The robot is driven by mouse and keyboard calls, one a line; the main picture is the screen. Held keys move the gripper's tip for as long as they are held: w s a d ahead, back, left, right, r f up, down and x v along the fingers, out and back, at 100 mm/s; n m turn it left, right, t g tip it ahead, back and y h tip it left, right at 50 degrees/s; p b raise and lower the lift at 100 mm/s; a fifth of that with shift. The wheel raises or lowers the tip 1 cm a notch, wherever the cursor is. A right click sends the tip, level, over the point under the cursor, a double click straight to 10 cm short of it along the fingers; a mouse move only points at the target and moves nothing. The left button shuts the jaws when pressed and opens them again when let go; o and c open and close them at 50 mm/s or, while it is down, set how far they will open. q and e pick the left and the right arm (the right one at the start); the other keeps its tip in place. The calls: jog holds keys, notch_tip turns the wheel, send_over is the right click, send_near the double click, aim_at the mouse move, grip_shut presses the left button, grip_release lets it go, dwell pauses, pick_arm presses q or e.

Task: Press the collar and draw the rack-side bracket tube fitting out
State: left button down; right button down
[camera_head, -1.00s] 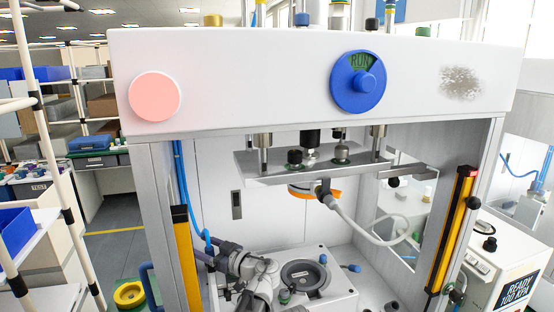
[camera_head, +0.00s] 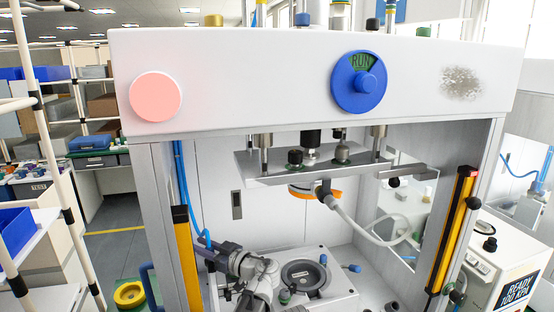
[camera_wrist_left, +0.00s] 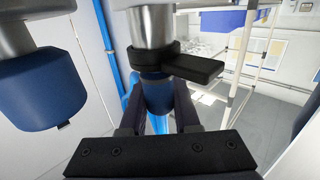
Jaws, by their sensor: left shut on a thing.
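My left gripper (camera_head: 222,256) comes in low at the press's left post, its fingers pointing left. In the left wrist view its two dark fingers (camera_wrist_left: 157,112) are shut on a blue cylindrical part that looks like the tube fitting (camera_wrist_left: 156,92). A black collar with a side tab (camera_wrist_left: 192,66) sits directly above it, around a metal body (camera_wrist_left: 150,25). A blue tube (camera_head: 179,170) runs down the post towards the gripper. The fitting itself is hidden or too small in the head view. My right gripper is not in view.
The press head (camera_head: 240,85) spans the front, with a pink button (camera_head: 155,96) and a blue RUN knob (camera_head: 359,83). A yellow-black bar (camera_head: 185,255) stands close to my left gripper. A second blue cylinder (camera_wrist_left: 40,92) is at the wrist view's left. The fixture (camera_head: 340,292) lies right.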

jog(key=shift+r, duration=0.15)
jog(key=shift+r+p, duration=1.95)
jog(key=shift+p, duration=0.1)
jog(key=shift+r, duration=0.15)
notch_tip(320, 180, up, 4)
jog(key=p, duration=0.4)
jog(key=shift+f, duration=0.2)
